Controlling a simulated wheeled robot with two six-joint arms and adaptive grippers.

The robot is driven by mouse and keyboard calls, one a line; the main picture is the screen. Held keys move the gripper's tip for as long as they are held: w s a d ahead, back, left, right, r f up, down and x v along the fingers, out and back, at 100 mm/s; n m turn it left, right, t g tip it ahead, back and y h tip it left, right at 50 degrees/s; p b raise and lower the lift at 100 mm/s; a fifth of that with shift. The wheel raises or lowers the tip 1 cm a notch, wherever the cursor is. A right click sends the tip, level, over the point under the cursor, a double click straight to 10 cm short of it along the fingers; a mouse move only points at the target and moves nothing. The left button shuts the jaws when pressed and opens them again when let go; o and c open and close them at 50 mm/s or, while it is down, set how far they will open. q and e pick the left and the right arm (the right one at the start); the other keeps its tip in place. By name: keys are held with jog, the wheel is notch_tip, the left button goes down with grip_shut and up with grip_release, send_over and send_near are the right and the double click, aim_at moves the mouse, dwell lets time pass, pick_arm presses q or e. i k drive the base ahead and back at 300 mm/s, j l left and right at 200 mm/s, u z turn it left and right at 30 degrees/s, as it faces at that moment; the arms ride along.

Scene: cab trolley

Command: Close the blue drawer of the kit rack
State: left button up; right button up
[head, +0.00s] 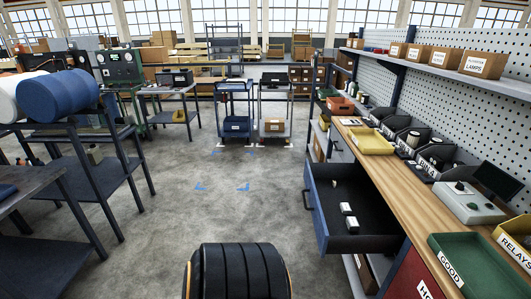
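The blue drawer (317,208) is pulled well out of the long bench on the right, and its open top shows a dark interior. Its front faces left into the aisle and carries a dark bar handle (306,199). Two small pale items lie inside: one box (346,208) and another box (352,224) nearer me. Neither of my grippers is in view, and nothing is seen touching the drawer.
The wooden bench top (395,185) holds a yellow tray (370,140), black bins, a grey control box (468,202) and a green tray (470,265). Two trolleys, including a blue one (236,125), stand ahead. The grey floor (215,205) left of the drawer is clear.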

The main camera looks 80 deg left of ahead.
aim_at(380, 231)
jog(key=u, duration=2)
